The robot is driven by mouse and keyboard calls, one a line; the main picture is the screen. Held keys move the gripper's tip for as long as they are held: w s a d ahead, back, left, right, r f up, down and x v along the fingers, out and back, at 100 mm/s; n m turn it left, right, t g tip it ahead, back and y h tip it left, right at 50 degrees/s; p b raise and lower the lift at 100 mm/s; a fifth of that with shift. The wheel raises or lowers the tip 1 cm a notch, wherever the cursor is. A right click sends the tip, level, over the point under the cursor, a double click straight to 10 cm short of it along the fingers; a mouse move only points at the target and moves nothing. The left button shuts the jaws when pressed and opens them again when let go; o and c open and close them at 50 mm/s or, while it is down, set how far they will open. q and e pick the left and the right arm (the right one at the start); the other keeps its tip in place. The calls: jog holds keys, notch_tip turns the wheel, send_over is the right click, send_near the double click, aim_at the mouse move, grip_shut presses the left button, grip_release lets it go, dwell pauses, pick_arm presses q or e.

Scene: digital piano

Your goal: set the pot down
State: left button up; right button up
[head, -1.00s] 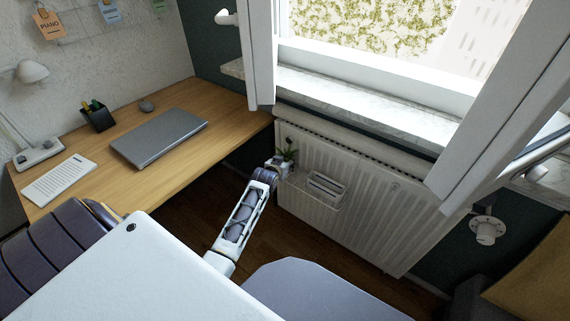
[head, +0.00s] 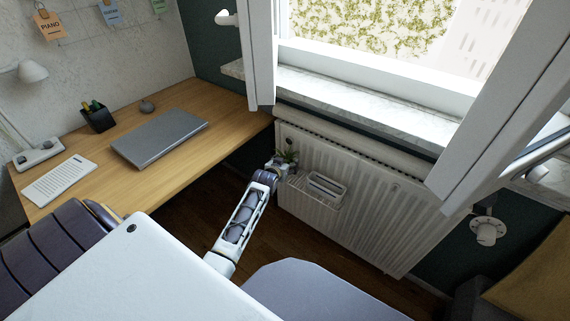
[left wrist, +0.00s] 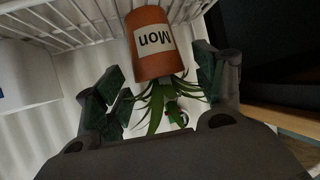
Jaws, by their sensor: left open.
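In the head view my left gripper (head: 274,166) is just left of the plant, and the pot is mostly hidden. My right gripper is out of view.
The radiator (head: 375,215) stands under the open window. A white container (head: 325,187) is in the rack beside the plant. A grey-blue seat (head: 315,292) is in front.

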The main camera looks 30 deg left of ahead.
pick_arm(q)
jog(key=shift+r, duration=0.15)
jog(key=shift+s+d+r, duration=0.1)
jog(key=shift+s, duration=0.25)
jog(key=shift+s+d+r+p, duration=0.1)
jog(key=shift+s+r+p, duration=0.2)
jog(key=shift+s, duration=0.25)
jog(key=shift+v, duration=0.8)
jog(key=p+v, duration=0.2)
jog(key=v, duration=0.6)
jog(key=shift+s, duration=0.15)
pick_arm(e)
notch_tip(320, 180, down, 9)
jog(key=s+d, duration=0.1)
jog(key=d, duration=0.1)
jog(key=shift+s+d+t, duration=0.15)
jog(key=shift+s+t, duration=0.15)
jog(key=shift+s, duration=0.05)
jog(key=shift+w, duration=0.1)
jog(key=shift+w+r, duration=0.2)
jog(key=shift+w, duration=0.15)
